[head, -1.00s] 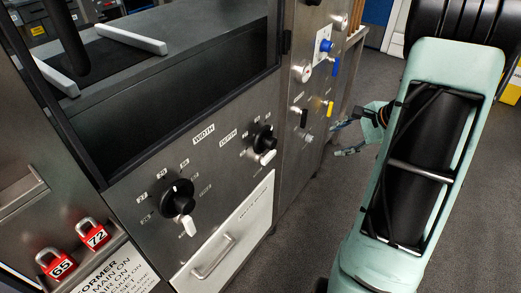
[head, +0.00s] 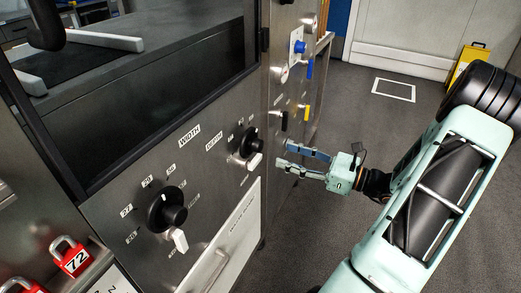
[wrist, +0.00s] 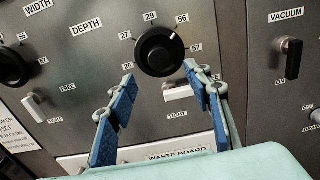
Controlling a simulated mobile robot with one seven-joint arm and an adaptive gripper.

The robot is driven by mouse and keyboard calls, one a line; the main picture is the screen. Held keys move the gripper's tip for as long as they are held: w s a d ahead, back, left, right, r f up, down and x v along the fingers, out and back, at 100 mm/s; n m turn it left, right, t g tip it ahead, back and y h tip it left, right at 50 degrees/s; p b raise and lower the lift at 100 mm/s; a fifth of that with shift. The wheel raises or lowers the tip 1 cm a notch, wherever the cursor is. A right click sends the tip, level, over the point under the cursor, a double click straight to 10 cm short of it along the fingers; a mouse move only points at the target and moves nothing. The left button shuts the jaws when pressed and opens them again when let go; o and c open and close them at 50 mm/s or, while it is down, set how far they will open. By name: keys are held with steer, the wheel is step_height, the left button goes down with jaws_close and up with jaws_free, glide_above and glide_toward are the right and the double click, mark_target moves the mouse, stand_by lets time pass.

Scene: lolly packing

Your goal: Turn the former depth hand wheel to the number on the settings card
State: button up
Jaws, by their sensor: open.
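The depth hand wheel (head: 252,143) is a round black knob on the steel panel, under the DEPTH label. In the wrist view the wheel (wrist: 155,55) has a white mark at its upper right, pointing towards 56. Numbers 26, 27, 29, 56 and 57 ring it. A white lever (wrist: 180,93) sits just below the wheel, above a TIGHT label. My gripper (head: 282,156) is open and empty, in front of the panel and apart from the wheel. In the wrist view its blue-padded fingers (wrist: 159,78) are spread below the wheel. I cannot make out a settings card.
The width hand wheel (head: 167,209) is to the left, with its own white lever (head: 180,240). A vacuum lever (wrist: 292,58) is to the right. The white waste board drawer (head: 232,240) lies below.

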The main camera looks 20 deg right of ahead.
mark_target(262, 147)
steer(key=b+x, duration=0.1)
steer(key=x, duration=0.7)
steer(key=shift+w+a, duration=0.25)
steer(key=shift+w, duration=0.05)
steer(key=c, duration=1.1)
steer(key=shift+c, duration=0.2)
steer(key=shift+f+n, duration=0.1)
steer(key=shift+n, duration=0.2)
steer(key=n+b, duration=0.2)
steer(key=n, duration=0.3)
steer(key=shift+f, duration=0.1)
steer(key=n+b, duration=0.3)
steer(key=n, duration=0.2)
steer(key=shift+d, duration=0.1)
